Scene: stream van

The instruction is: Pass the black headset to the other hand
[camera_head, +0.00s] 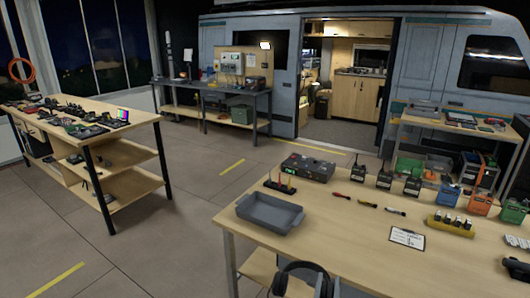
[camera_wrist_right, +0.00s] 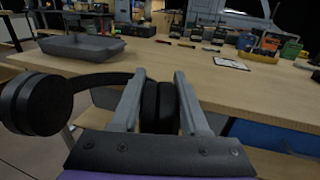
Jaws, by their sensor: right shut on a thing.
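The black headset (camera_wrist_right: 92,80) hangs in the air in front of the near edge of the wooden table (camera_wrist_right: 240,85). In the right wrist view, my right gripper (camera_wrist_right: 158,84) is shut on one black ear cup, with a grey finger on each side of it. The other ear cup (camera_wrist_right: 36,104) sticks out to the left, joined by the band. In the head view, the headset (camera_head: 298,266) shows at the bottom edge, its lower part cut off by the frame. My left gripper is in neither view.
A grey tray (camera_head: 269,213) stands at the table's near left corner. A clipboard (camera_head: 407,238), a yellow holder (camera_head: 450,225), several radios and tools lie farther back and right. The near middle of the tabletop is clear. Open floor lies left of the table.

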